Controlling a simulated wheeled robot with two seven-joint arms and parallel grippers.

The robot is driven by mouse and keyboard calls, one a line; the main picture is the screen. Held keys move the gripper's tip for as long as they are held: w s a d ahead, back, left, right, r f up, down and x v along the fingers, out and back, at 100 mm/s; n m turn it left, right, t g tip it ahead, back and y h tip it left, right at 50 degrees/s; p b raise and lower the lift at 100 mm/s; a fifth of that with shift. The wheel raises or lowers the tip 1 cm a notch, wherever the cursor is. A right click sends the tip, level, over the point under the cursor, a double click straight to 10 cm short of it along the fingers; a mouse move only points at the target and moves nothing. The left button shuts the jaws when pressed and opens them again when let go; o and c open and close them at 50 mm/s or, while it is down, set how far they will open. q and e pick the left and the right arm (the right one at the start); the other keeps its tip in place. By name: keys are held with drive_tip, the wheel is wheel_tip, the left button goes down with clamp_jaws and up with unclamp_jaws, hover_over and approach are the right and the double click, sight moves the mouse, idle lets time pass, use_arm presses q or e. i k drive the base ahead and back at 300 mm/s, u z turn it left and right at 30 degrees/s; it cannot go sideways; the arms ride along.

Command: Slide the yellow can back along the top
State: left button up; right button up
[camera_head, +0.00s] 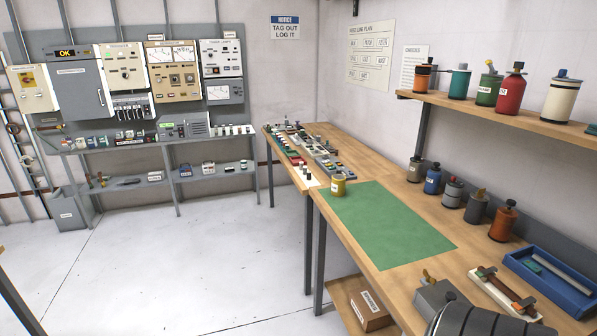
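The yellow can (338,185) stands upright on the wooden bench top (418,205), at the back left corner of the green mat (385,224). It is a small open-topped can with a pale label on its side. It stands close to the bench's left edge. Neither of my grippers shows in the head view, and nothing is seen touching the can.
Behind the can are a pale strip with small dark-topped pieces (308,174) and rows of small parts. Several labelled cans line the bench's right side. A blue tray (553,283) and a dark ribbed cylinder (485,319) are nearer. The mat is clear.

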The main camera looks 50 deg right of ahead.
sight(338, 180)
drive_tip(key=u, duration=0.2)
drive_tip(key=i, duration=1.8)
drive_tip(key=z, duration=1.05)
drive_tip(key=i, duration=0.95)
drive_tip(key=z, duration=1.35)
drive_tip(key=i, duration=0.15)
drive_tip(key=u, duration=0.05)
